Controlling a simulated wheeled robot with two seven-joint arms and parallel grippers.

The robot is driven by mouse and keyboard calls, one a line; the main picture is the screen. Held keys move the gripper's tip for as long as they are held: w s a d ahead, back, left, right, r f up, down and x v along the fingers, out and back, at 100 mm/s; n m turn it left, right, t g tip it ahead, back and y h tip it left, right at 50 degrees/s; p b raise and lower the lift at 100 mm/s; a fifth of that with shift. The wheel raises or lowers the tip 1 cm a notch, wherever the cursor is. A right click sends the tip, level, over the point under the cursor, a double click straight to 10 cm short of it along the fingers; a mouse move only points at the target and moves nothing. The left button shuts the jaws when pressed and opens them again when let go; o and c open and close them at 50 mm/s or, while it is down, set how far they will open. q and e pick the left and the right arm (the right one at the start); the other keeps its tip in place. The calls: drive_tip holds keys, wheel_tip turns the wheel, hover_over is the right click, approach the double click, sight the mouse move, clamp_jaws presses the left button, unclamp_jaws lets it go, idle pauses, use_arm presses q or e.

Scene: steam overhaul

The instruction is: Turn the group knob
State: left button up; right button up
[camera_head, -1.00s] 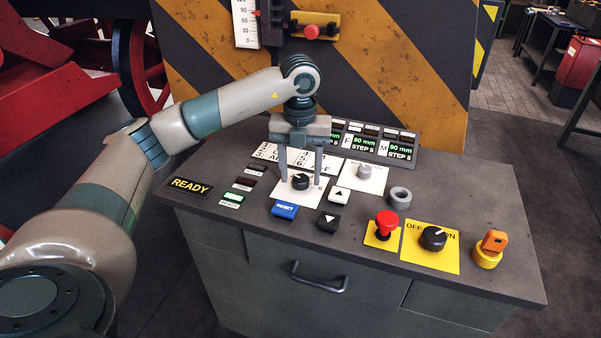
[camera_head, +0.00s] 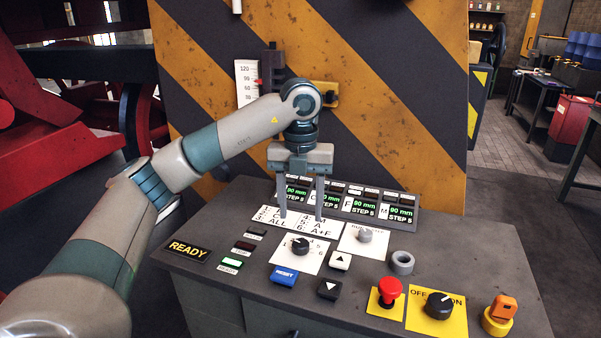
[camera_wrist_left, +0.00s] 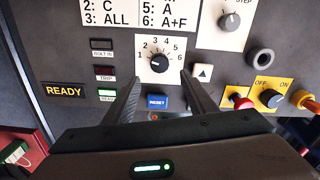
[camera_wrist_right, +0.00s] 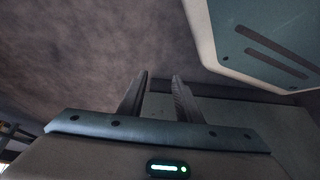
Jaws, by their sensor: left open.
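The group knob (camera_head: 300,245) is a round black dial on a white plate numbered 1 to 6, on the sloping grey console. It also shows in the left wrist view (camera_wrist_left: 159,63), where its white mark points to the left, near the low numbers. My left gripper (camera_head: 301,216) points down above the console, open and empty. In the head view its fingertips show above the knob, apart from it. In the left wrist view the knob lies just beyond the gap between the fingertips (camera_wrist_left: 160,76). My right gripper (camera_wrist_right: 159,78) is open and empty, away from the console.
Close to the knob are the blue RESET button (camera_head: 284,275), arrow buttons (camera_head: 340,261) and the grey step knob (camera_head: 365,236). A red mushroom button (camera_head: 390,288), black OFF/ON switch (camera_head: 438,305) and orange key (camera_head: 502,307) stand right. A striped panel (camera_head: 400,100) rises behind.

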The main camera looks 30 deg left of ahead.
use_arm(q)
wheel_tip(320, 180, up, 9)
drive_tip(key=shift+f+p, duration=0.15)
drive_tip(key=shift+p, duration=0.2)
use_arm(e)
drive_tip(key=shift+w+a+r+t, duration=0.35)
drive_tip(key=shift+w+a, duration=0.2)
drive_tip(key=shift+a, duration=0.1)
drive_tip(key=shift+s+d, duration=0.1)
drive_tip(key=shift+s, duration=0.1)
drive_tip(key=shift+f, duration=0.1)
